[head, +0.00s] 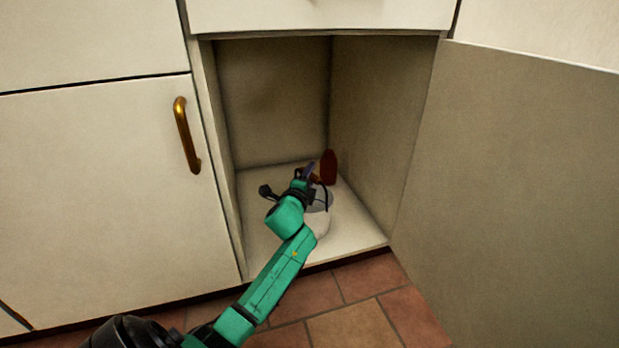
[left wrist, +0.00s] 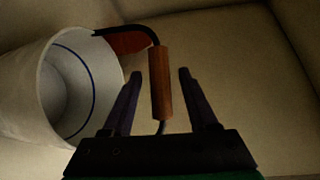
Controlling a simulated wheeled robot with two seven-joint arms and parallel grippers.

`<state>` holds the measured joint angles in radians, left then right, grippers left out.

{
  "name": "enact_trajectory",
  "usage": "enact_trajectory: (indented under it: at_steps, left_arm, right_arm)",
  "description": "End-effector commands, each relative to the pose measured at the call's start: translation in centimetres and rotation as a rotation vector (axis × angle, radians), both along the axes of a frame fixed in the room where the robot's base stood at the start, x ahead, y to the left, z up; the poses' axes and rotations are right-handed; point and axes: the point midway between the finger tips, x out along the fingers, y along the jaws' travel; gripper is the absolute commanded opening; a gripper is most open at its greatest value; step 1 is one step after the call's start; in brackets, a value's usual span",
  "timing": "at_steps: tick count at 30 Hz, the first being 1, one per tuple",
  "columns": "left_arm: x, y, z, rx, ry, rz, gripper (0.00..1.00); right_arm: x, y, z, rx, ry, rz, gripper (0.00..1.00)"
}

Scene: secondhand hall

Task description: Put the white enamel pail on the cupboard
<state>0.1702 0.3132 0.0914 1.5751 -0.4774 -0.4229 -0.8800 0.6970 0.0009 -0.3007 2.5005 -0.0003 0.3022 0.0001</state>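The white enamel pail (head: 319,222) stands on the floor of the open cupboard (head: 363,235), partly hidden behind my left arm in the head view. In the left wrist view the pail (left wrist: 28,95) is at the left, with a dark blue line inside. Its dark wire handle carries a brown wooden grip (left wrist: 161,85). My left gripper (head: 308,172) is inside the cupboard at the pail. In the left wrist view its fingers (left wrist: 160,74) are open, one on each side of the wooden grip, with gaps on both sides. My right gripper is not in view.
A red-brown object (head: 329,166) stands behind the pail; it also shows in the left wrist view (left wrist: 128,42). The cupboard door (head: 510,180) stands open at the right. A closed door with a brass handle (head: 186,135) is at the left. Tiled floor (head: 350,325) lies in front.

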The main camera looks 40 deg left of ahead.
Motion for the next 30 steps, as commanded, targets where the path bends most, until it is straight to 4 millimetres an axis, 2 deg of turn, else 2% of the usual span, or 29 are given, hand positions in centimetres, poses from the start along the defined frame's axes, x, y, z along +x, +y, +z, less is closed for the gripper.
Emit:
enact_trajectory:
  at_steps: [5, 8, 11, 15, 18, 21, 25, 30]
  left_arm:
    - [0.0, 0.0, 0.4, 0.0, -0.001, 0.0, 0.59]
    - [-1.0, -0.5, 0.6, -0.002, 0.002, -0.002, 0.59]
    - [-2.8, -1.1, 1.0, -0.002, 0.004, -0.002, 0.59]
    - [-6.2, -2.5, 1.5, -0.004, 0.004, 0.0, 0.59]
    - [-8.6, -3.4, 1.6, -0.004, 0.004, 0.002, 0.59]
    - [-10.1, -4.0, 1.6, -0.004, 0.002, 0.001, 0.59]
    - [-11.0, -4.4, 1.6, -0.001, 0.0, 0.001, 0.59]
    - [-11.1, -4.4, 1.5, 0.0, -0.001, 0.001, 0.59]
  right_arm:
    - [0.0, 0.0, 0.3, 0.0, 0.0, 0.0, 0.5]
    - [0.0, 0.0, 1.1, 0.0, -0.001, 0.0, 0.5]
    - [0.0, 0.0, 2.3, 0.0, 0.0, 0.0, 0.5]
    - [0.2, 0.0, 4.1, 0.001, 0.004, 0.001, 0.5]
    - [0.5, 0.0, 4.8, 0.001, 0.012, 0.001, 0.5]
    - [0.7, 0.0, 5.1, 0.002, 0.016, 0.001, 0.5]
    - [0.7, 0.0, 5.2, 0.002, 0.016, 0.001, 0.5]
    - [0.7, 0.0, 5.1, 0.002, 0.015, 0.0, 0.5]
